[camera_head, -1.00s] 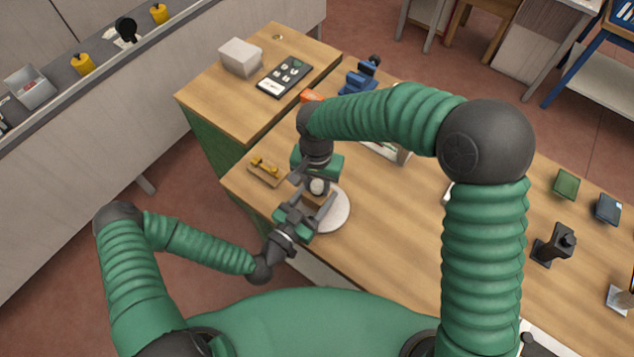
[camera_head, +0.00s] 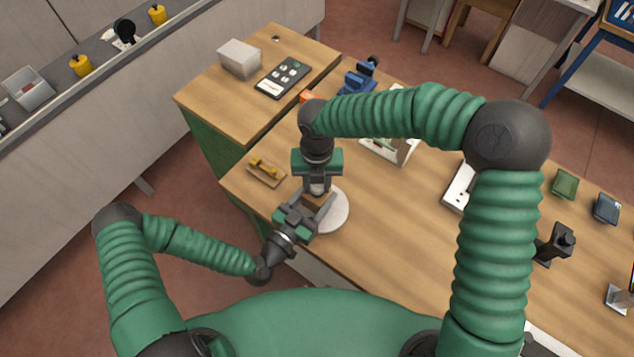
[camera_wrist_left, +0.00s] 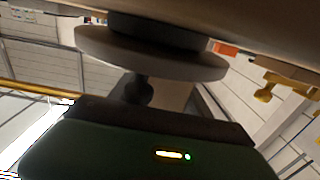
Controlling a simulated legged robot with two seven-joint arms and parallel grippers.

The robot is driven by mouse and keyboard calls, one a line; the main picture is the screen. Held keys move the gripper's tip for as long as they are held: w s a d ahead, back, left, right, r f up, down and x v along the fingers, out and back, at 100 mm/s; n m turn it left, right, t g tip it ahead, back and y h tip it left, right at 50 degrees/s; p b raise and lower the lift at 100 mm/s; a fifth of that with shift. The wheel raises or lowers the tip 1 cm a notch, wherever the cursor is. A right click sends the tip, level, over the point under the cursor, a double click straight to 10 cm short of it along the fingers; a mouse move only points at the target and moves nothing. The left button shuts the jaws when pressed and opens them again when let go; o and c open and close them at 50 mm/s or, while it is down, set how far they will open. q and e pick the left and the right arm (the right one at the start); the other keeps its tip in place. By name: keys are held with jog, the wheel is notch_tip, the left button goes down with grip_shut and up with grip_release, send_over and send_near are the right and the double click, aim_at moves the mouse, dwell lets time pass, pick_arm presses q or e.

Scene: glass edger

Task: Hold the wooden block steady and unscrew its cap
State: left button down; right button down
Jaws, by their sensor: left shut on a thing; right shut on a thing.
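The wooden block (camera_head: 315,200) stands at a round white disc (camera_head: 337,211) near the table's front left edge. My left gripper (camera_head: 312,208) is shut on the block from the front. My right gripper (camera_head: 318,187) points down from above and is shut on the pale cap on top of the block; its fingers hide most of the cap. Whether the cap has risen from the block cannot be told. In the left wrist view the picture is tilted; the disc (camera_wrist_left: 150,55) shows above dark gripper parts, and the block is mostly hidden.
A small wooden tray with a yellow piece (camera_head: 266,170) lies left of the grippers. A blue vise-like object (camera_head: 360,78) and a white-framed stand (camera_head: 392,150) are farther back. A black stand (camera_head: 556,243) is at right. The middle of the table is clear.

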jog(key=n, duration=0.6)
jog(key=shift+w+a+r, duration=0.1)
jog(key=shift+w+a, duration=0.1)
jog(key=shift+w, duration=0.05)
jog(key=n, duration=0.4)
jog(key=c, duration=1.2)
grip_release()
jog(key=shift+o, duration=1)
jog(key=shift+s+d, duration=0.1)
